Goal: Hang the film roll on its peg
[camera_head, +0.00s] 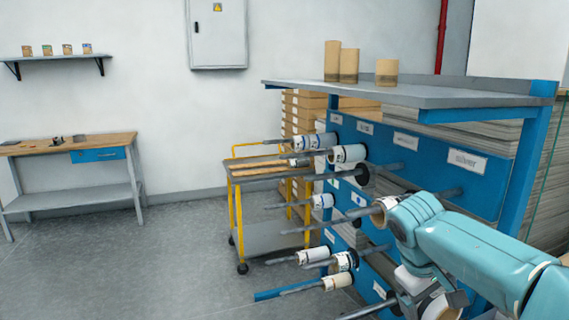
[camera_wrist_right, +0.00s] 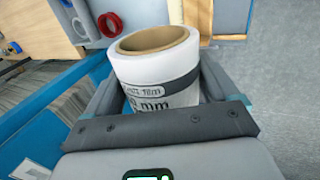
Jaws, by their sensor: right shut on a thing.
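The film roll (camera_wrist_right: 150,75) is white with a grey printed band and a brown cardboard core. In the right wrist view it sits between the two fingers of my right gripper (camera_wrist_right: 158,88), which is shut on it. Its open core end faces away from the wrist. In the head view my right gripper (camera_head: 430,293) is low at the right, in front of the rack, and a pale roll end (camera_head: 441,308) shows partly there, cut by the lower edge. Several dark pegs stick out of the blue rack (camera_head: 508,185); many carry rolls, such as a white one (camera_head: 348,153). My left gripper is out of view.
The rack's top shelf (camera_head: 420,96) holds several cardboard tubes. A label reading "silver" (camera_head: 467,160) is on the rack panel. A yellow-framed cart (camera_head: 238,215) stands behind the pegs. A workbench (camera_head: 75,143) is at the left. The grey floor (camera_head: 160,260) between is clear.

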